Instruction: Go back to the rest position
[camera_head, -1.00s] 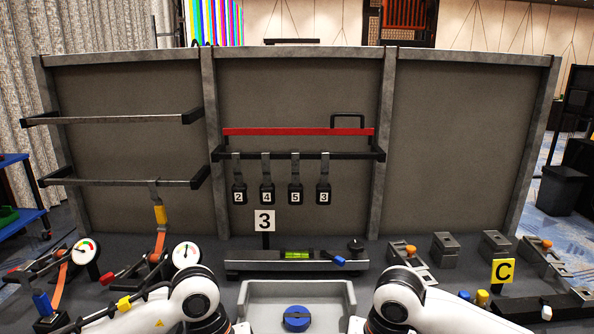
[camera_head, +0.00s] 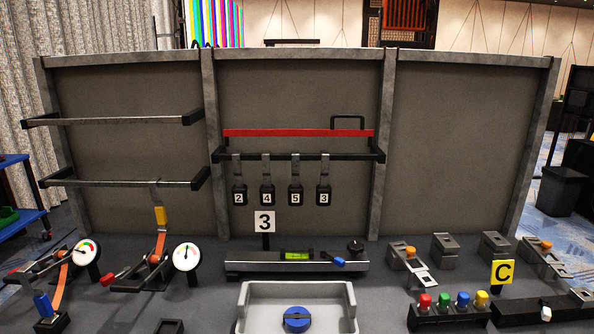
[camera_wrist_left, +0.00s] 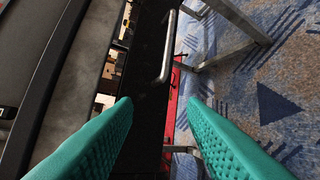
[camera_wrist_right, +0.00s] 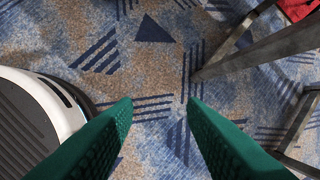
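My left gripper (camera_wrist_left: 160,135) shows in the left wrist view with its two green fingers spread apart and nothing between them. Dark table framework, a metal rail and carpet lie beyond it. My right gripper (camera_wrist_right: 160,125) shows in the right wrist view, also open and empty, over patterned carpet (camera_wrist_right: 150,60). Neither arm nor gripper shows in the head view.
The table holds a grey tray (camera_head: 250,292) with a blue round knob (camera_head: 297,319), a rack of coloured pegs (camera_head: 450,318), levers with gauges (camera_head: 187,257) and a level bar (camera_head: 240,266). Numbered tags (camera_head: 267,195) hang on the wall rail. Metal legs (camera_wrist_right: 255,55) stand near my right gripper.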

